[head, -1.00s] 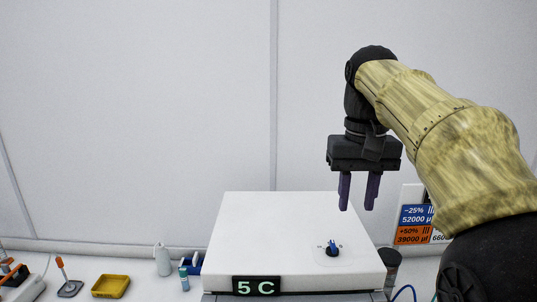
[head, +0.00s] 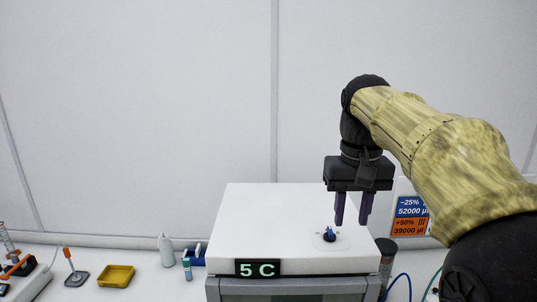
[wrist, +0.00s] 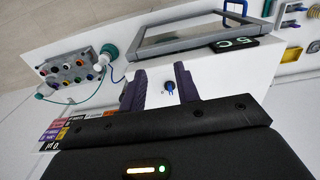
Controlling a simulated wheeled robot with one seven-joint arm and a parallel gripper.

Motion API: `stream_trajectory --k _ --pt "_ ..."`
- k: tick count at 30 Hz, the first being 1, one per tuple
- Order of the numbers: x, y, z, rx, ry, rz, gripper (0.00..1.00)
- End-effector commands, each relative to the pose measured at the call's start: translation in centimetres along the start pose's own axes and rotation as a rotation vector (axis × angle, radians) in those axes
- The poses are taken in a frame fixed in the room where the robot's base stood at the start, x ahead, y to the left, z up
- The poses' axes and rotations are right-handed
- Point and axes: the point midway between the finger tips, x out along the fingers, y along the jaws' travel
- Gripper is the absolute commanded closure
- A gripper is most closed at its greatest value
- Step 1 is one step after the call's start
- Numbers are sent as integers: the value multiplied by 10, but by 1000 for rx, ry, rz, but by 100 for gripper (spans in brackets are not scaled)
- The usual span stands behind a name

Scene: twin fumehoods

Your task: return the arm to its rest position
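My gripper (head: 353,208) is black with two purple fingers pointing down. It hangs above the right part of a white box-shaped device labelled 5 C (head: 285,205). The fingers are apart with nothing between them. In the head view the knob (head: 329,235) lies below and a little left of the fingers. My arm reaches in from the right.
A yellow tray (head: 115,276), a white bottle (head: 166,250) and a small teal-capped vial (head: 187,268) stand left of the device. A dark jar (head: 386,255) and a labelled panel (head: 411,215) are at its right.

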Motion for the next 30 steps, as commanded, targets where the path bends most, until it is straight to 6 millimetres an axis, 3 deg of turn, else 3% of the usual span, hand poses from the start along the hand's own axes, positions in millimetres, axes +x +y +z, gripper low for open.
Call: stream_trajectory --k 8,14,20,24,30 --pt "66 -1 -5 -3 28 1 68" --pt "146 -2 2 -4 67 1 68" --pt "227 -2 25 -4 112 0 68" --pt "278 -2 52 -3 143 0 68" --pt "333 -1 93 -1 185 -1 68"
